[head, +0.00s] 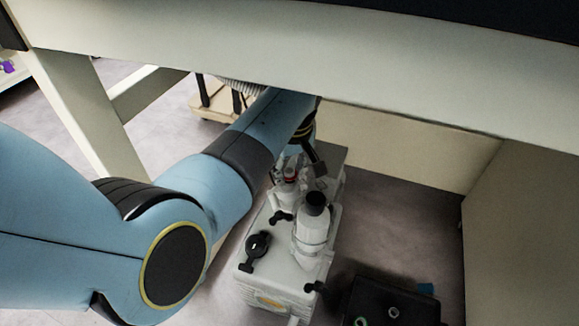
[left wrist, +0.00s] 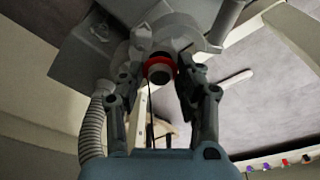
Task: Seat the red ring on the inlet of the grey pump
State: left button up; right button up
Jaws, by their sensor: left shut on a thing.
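The grey pump (head: 262,285) stands on the floor under the bench, with a white bottle-like part with a black cap (head: 313,220) on top. The red ring (head: 291,172) shows near the pump's far end; in the left wrist view the red ring (left wrist: 152,62) lies around a dark round end, in front of a grey fitting of the pump (left wrist: 172,30). My left gripper (left wrist: 160,68) has a finger on each side of the ring and is shut on it. In the head view my arm partly hides this gripper. Whether the ring touches the inlet cannot be told. My right gripper is out of view.
The pale bench top (head: 300,55) hangs over the workspace, with a leg (head: 75,115) at left and a side panel (head: 520,230) at right. A black box (head: 385,305) stands right of the pump. A corrugated hose (left wrist: 92,130) shows beside my gripper. A wooden cart (head: 212,108) stands behind.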

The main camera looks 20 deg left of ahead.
aim_at(288, 168)
pick_arm(q)
jog(key=shift+f, duration=0.45)
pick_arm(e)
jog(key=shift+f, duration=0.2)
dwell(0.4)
pick_arm(q)
jog(key=o, duration=1.1)
jog(key=shift+c, duration=0.2)
jog(key=shift+r, duration=0.1)
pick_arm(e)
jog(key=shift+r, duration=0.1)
pick_arm(q)
jog(key=shift+d+r+p, duration=0.1)
jog(key=shift+r+p, duration=0.7)
jog(key=shift+r, duration=0.2)
jog(key=shift+r+p, duration=1.8)
jog(key=shift+r, duration=0.2)
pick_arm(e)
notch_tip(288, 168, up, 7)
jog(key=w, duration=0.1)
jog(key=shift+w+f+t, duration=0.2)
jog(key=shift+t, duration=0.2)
pick_arm(q)
jog(key=shift+f, duration=0.1)
